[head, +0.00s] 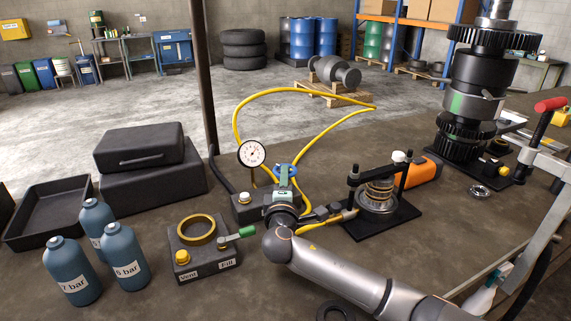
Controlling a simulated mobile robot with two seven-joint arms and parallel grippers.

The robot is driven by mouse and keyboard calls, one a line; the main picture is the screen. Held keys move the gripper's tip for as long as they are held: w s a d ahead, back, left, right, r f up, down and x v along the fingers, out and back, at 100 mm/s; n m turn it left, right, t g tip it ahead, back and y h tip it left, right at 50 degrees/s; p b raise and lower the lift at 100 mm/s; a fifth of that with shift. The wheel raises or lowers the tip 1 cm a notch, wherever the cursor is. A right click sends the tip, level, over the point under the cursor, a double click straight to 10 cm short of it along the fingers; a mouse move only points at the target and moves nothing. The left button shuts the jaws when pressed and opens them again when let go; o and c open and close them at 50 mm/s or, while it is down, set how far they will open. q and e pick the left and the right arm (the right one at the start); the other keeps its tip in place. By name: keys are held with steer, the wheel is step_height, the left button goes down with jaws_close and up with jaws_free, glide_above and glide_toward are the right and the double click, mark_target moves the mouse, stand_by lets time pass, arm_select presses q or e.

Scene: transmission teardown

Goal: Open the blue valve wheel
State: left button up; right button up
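The blue valve wheel (293,171) is small in the head view, on the dark block with the dial gauge (252,153), near the middle of the bench. Only parts of its blue rim show. My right gripper (284,181) is right at the wheel, in front of it and partly covering it. My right arm reaches there from the lower right. The fingers are small and overlap the wheel, so I cannot tell whether they are closed on it or only beside it. My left gripper is not in view.
A yellow hose (236,112) loops behind the gauge. A spring fixture (379,196) on a black plate stands to the right. A Vent/Fill block (203,262) with a green-handled lever is to the left, beside blue bottles (70,271). A gear stack (472,100) stands at right.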

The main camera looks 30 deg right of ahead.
steer(key=x, duration=0.6)
steer(key=shift+w+d, duration=0.15)
steer(key=shift+w, duration=0.1)
steer(key=shift+c, duration=0.3)
jaws_close()
